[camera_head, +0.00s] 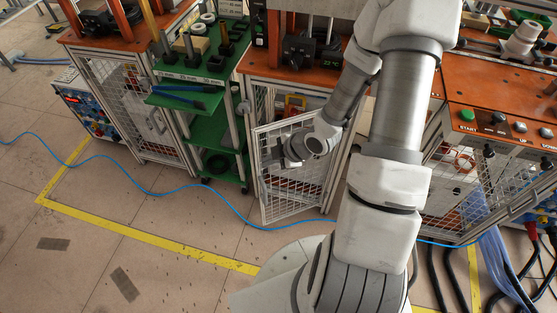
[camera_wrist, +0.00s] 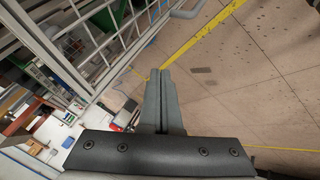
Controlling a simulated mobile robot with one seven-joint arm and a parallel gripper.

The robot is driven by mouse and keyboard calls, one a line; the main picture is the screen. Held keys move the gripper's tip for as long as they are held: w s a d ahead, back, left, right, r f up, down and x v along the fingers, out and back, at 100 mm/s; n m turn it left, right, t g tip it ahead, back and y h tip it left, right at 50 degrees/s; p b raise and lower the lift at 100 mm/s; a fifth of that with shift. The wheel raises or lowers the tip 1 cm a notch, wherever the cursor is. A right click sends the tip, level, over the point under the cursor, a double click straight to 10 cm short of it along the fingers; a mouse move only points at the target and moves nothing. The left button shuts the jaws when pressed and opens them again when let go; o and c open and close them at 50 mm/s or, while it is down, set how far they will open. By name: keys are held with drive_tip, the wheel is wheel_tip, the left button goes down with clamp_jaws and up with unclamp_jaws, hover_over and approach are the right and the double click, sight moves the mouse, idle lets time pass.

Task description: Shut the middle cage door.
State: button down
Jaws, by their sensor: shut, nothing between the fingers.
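The middle cage door (camera_head: 264,192), a light metal frame with wire mesh, stands ajar below the middle orange worktop. Its top edge is swung out from the cabinet, and part of the interior shows above it. My gripper (camera_head: 281,158) is at the door's upper half, in front of the mesh as seen from the head; I cannot tell whether it touches. In the wrist view the fingers of my gripper (camera_wrist: 160,73) are together and empty, with mesh and frame bars (camera_wrist: 112,50) at upper left, apart from the fingertips.
A green shelf cart (camera_head: 215,130) stands left of the door, and another caged cabinet (camera_head: 128,100) stands beyond it. A blue cable (camera_head: 160,193) crosses the floor below the door. A right-hand cage (camera_head: 450,195) stands beyond my arm. The floor at left front is clear.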

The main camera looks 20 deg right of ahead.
sight(261, 150)
drive_tip(key=shift+w+a+f, duration=0.1)
drive_tip(key=shift+w+f, duration=0.05)
drive_tip(key=shift+w, duration=0.6)
drive_tip(key=shift+w+a+f, duration=0.1)
drive_tip(key=shift+w+f, duration=0.1)
drive_tip(key=shift+w, duration=0.6)
drive_tip(key=shift+w+a+f, duration=0.1)
drive_tip(key=shift+w+f, duration=0.05)
drive_tip(key=shift+w, duration=0.6)
drive_tip(key=shift+w, duration=0.2)
drive_tip(key=w+d+m+t+h+b, duration=0.1)
drive_tip(key=w+m+b, duration=0.5)
drive_tip(key=w, duration=0.9)
drive_tip(key=shift+w+d+t+h+b, duration=0.35)
drive_tip(key=shift+d+h+b, duration=0.4)
drive_tip(key=shift+h, duration=0.55)
drive_tip(key=shift+s, duration=0.25)
